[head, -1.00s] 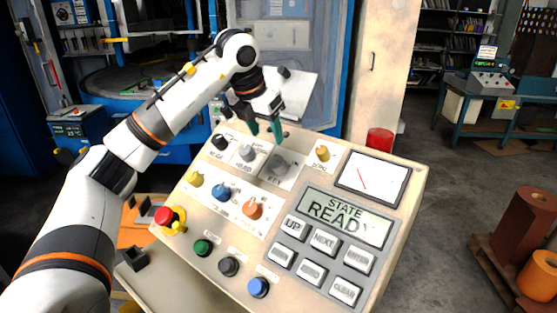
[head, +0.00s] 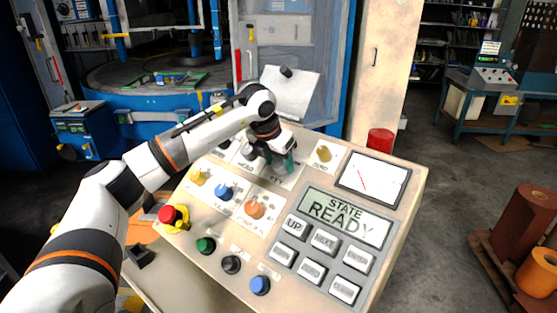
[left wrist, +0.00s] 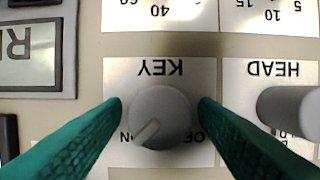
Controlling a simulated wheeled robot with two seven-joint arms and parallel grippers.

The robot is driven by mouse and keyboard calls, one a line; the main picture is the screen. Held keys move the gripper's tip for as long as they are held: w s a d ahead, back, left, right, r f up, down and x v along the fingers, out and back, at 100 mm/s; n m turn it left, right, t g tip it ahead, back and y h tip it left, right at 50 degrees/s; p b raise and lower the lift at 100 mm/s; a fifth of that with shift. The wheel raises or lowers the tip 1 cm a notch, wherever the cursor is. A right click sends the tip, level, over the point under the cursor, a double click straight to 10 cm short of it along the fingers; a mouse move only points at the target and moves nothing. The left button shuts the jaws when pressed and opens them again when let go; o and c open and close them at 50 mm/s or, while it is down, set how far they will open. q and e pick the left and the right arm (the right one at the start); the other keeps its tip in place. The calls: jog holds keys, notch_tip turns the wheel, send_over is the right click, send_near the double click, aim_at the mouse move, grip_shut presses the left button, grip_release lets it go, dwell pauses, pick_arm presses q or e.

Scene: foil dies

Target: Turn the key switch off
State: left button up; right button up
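The key switch (left wrist: 160,115) is a grey round knob on a white plate marked KEY. In the left wrist view its pointer line points down-left, toward the partly hidden ON label. My left gripper (head: 278,164) is down at the console panel (head: 396,222), over the KEY plate. In the left wrist view its green fingertips (left wrist: 161,104) stand on either side of the knob, open, with a small gap showing on each side. In the head view the gripper largely hides the knob. My right gripper is not in view.
The grey HEAD knob (left wrist: 287,106) sits close beside the right finger in the left wrist view. Around the gripper are a yellow knob (head: 324,152), an orange knob (head: 255,207) and a red emergency button (head: 167,214). The display (head: 346,213) reads STATE READY.

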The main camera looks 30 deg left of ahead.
pick_arm(q)
jog(key=c, duration=0.8)
jog(key=shift+c, duration=0.2)
jog(key=n+h+b, duration=0.1)
jog(key=n+b, duration=0.1)
jog(key=n, duration=0.2)
jog(key=shift+a+f, duration=0.1)
jog(key=n+b, duration=0.1)
jog(key=n, duration=0.3)
jog(key=shift+a+h, duration=0.1)
jog(key=shift+h, duration=0.3)
jog(key=n+t+b, duration=0.1)
jog(key=n, duration=0.3)
jog(key=shift+s+n+h, duration=0.1)
jog(key=shift+n+h, duration=0.2)
jog(key=shift+h, duration=0.1)
jog(key=shift+a+n+t+b, duration=0.1)
jog(key=shift+n+t+b, duration=0.6)
jog(key=shift+n, duration=1.5)
jog(key=o, duration=1)
